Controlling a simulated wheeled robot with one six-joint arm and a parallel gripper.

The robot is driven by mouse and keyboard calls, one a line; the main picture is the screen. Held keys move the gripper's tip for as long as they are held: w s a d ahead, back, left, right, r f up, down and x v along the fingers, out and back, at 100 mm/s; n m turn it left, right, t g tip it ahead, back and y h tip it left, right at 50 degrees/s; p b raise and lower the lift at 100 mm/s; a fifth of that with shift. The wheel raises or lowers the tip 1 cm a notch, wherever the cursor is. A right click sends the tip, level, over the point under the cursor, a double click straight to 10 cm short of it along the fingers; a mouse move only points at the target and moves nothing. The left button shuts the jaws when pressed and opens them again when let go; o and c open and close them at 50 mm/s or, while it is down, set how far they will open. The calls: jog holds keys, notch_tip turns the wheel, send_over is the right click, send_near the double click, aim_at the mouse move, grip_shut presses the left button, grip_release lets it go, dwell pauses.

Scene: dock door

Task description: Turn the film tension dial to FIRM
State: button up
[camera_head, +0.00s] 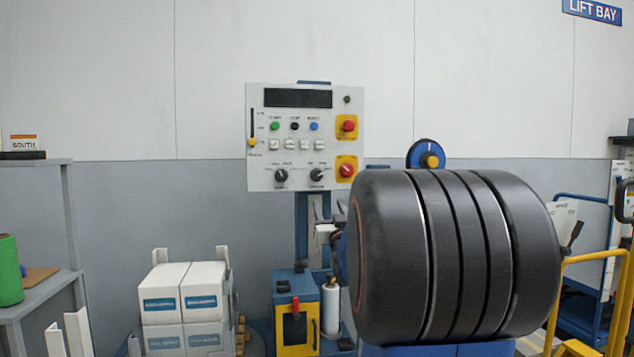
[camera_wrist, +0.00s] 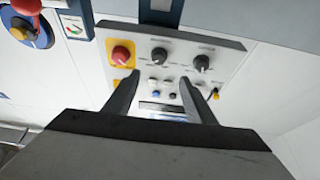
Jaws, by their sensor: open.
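The wrist view shows the panel upside down, so the right dial (camera_wrist: 160,54) appears left of the left dial (camera_wrist: 201,62). My gripper (camera_wrist: 160,80) is open and empty, its fingers spread in front of the panel. Both dials appear beyond the fingertips, with no visible contact.
Red knobs on yellow plates (camera_head: 346,170) sit at the panel's right edge, beside the dials. A slider (camera_head: 252,140) is on its left. Stacked white boxes (camera_head: 183,290) stand lower left. A large dark ribbed form blocks the right-centre view. A yellow rail (camera_head: 590,257) is far right.

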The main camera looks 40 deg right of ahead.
aim_at(318, 177)
jog(key=x, duration=1.7)
jog(key=shift+d+r, duration=0.2)
jog(key=shift+d, duration=0.05)
jog(key=c, duration=1)
